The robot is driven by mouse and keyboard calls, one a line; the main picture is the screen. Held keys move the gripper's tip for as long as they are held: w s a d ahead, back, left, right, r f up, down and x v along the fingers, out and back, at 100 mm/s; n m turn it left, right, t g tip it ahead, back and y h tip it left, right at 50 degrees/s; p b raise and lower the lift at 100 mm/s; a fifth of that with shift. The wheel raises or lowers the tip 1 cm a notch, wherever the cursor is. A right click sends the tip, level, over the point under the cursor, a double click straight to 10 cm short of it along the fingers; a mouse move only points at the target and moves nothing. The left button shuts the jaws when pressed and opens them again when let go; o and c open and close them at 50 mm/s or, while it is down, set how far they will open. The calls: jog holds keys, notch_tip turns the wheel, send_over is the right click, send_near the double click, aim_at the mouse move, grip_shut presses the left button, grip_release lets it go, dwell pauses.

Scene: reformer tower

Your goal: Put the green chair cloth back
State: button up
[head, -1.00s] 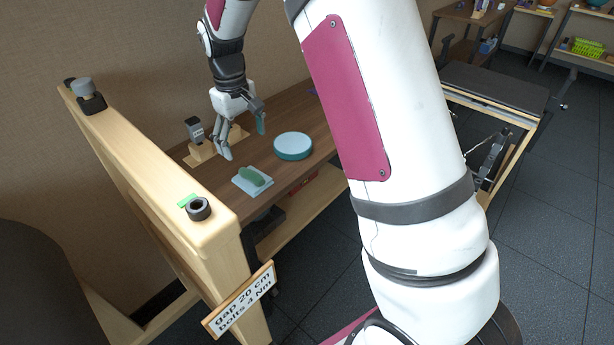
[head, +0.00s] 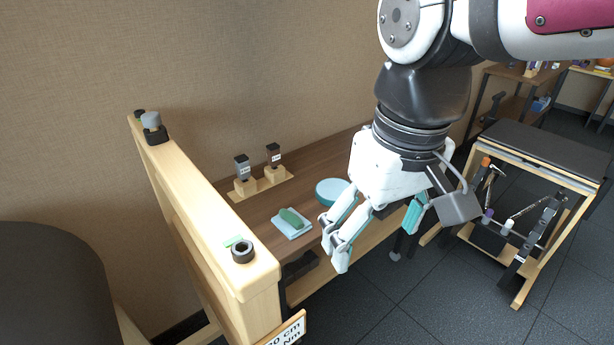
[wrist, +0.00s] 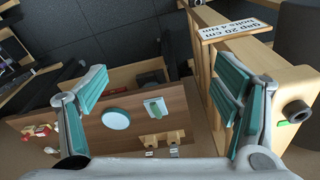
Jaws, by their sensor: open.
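A dark green folded piece, apparently the green cloth (head: 291,217), lies on a pale blue pad (head: 304,233) on the brown bench. It also shows in the wrist view (wrist: 154,105), between my fingers but well beyond them. A small flat green patch (head: 233,241) lies on top of the wooden post beside a black ring; I cannot tell what it is. My gripper (head: 377,238) is open and empty, in front of and right of the pad, above the bench's front edge. In the wrist view its teal-padded fingers (wrist: 158,92) are spread wide apart.
A round teal tub (head: 332,190) stands behind the pad, partly hidden by my gripper. Two labelled dark blocks (head: 242,168) sit in a wooden holder at the back. The wooden frame (head: 190,195) rises at the left. Tools hang under a black-topped stand (head: 535,150) at right.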

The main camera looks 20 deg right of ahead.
jog(key=s+f, duration=0.2)
jog(key=s, duration=0.5)
jog(key=shift+s+m, duration=0.15)
jog(key=shift+m, duration=0.25)
notch_tip(320, 180, up, 16)
jog(key=t+p, duration=0.3)
jog(key=p, duration=1.1)
jog(key=shift+r+p, duration=0.2)
jog(key=shift+p, duration=0.2)
